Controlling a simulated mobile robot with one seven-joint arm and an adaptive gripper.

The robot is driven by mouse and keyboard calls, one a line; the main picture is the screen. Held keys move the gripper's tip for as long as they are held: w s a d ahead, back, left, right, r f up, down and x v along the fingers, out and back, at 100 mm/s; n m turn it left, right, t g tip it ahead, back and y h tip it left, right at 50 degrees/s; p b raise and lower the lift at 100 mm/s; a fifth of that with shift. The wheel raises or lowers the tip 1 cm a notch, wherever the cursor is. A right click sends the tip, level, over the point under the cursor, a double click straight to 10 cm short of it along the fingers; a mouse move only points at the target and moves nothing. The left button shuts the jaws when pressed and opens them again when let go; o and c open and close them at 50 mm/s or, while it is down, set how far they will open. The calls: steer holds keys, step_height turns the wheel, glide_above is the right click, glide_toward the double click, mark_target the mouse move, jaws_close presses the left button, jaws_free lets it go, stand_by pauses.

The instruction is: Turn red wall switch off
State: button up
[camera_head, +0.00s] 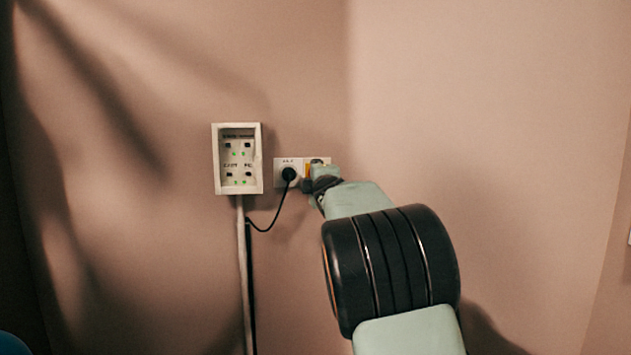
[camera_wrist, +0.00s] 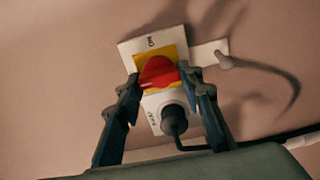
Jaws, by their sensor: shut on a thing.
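The red wall switch (camera_wrist: 158,71) is a red rotary knob on a yellow square on a white plate (camera_wrist: 131,47), fixed to the wall. In the head view, part of its yellow square (camera_head: 307,170) shows, but my gripper (camera_head: 320,185) hides the red knob. In the wrist view, my gripper (camera_wrist: 160,77) has one finger on each side of the knob. It is shut on the knob, tilted relative to the plate.
A black plug (camera_head: 288,174) with a hanging cord sits in the socket left of the switch. A cream wall box (camera_head: 217,160) with several sockets is further left, with a conduit (camera_head: 241,270) below. The wall to the right is bare.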

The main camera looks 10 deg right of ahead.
stand_by(0.4)
steer(key=o, duration=1.2)
steer(key=shift+c, duration=0.2)
steer(key=shift+s, duration=0.1)
steer(key=s, duration=1.2)
steer(key=shift+w, duration=0.1)
